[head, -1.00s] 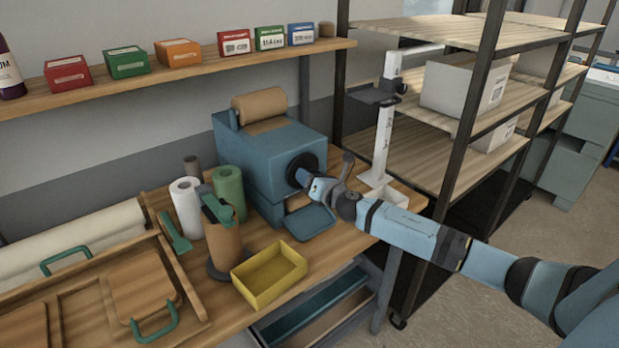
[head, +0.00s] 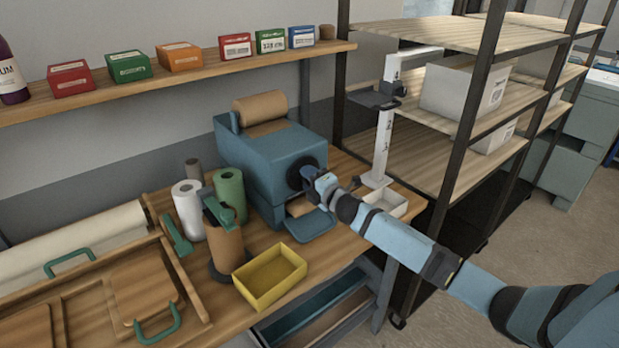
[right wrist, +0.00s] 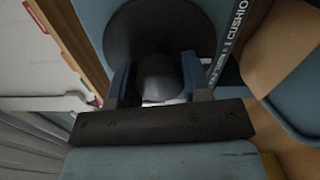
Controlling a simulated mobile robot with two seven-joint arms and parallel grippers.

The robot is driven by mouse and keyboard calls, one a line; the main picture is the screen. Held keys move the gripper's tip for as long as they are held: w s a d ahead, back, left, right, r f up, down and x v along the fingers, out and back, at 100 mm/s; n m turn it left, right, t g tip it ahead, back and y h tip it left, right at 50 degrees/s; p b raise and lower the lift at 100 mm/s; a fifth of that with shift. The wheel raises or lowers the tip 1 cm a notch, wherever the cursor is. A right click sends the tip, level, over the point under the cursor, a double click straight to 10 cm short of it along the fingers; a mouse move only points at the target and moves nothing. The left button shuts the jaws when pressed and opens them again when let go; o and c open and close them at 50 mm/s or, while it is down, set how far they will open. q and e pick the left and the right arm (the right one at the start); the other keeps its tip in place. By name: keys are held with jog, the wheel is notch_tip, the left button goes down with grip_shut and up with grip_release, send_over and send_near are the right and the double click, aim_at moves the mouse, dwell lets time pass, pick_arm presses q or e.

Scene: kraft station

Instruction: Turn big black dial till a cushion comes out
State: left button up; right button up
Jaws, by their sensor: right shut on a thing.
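The blue cushion machine (head: 265,150) stands on the wooden bench with a roll of brown paper (head: 262,106) on top. Its big black dial (head: 296,170) is on the side facing my right arm; it also shows in the right wrist view (right wrist: 150,28). My right gripper (head: 313,180) is shut on the dial's knob, with a finger on either side of it in the right wrist view (right wrist: 160,80). Brown paper (head: 300,206) shows at the machine's lower opening, above the blue tray (head: 309,225). My left gripper is not in view.
A yellow bin (head: 270,277) sits at the bench's front edge. Left of it are a brown roll on a stand (head: 226,248), a green roll (head: 230,190) and a white roll (head: 188,208). A white measuring post (head: 383,140) and a dark-framed shelf (head: 465,125) stand to the right.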

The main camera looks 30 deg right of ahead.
jog(key=shift+m+p, duration=0.45)
jog(key=shift+m, duration=1.25)
jog(key=o, duration=0.9)
jog(key=s, duration=0.4)
jog(key=s+b, duration=0.1)
jog(key=s, duration=0.4)
jog(key=s+d+b, duration=0.1)
jog(key=s, duration=0.3)
jog(key=shift+s, duration=0.4)
